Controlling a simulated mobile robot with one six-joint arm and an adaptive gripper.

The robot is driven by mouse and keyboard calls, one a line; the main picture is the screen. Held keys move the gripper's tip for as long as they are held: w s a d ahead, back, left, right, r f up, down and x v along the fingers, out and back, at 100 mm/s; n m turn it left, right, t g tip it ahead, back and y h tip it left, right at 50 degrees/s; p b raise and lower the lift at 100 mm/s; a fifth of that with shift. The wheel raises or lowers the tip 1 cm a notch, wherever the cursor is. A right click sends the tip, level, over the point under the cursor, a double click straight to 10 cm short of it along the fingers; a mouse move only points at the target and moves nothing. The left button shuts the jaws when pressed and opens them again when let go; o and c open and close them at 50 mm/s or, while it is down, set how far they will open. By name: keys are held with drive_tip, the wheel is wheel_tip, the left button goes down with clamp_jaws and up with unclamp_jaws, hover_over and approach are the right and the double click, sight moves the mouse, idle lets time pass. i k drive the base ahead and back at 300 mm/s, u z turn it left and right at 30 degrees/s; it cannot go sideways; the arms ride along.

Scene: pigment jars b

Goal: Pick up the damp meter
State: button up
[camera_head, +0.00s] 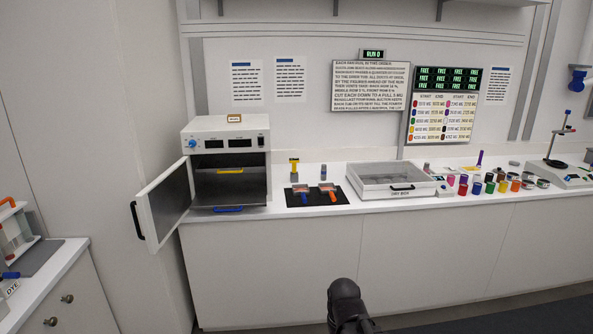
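No object carries a readable damp meter label. A small upright yellow and dark handheld thing (294,169) stands on the counter behind the black mat and may be the damp meter. A small grey upright piece with a dark top (323,172) stands to its right; I cannot tell what it is. A black rounded part of my own arm shows at the bottom centre, well below and in front of the counter. My gripper's fingers do not show.
An oven (228,135) stands left on the counter, its door (163,208) open outward. Two orange-and-blue tools lie on a black mat (343,187). Floor before the cabinets looks clear.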

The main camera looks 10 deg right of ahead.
sight(294, 162)
drive_tip(key=z, duration=0.05)
drive_tip(key=k, duration=0.15)
drive_tip(key=z, duration=0.7)
drive_tip(key=i, duration=2.45)
drive_tip(key=u, duration=0.65)
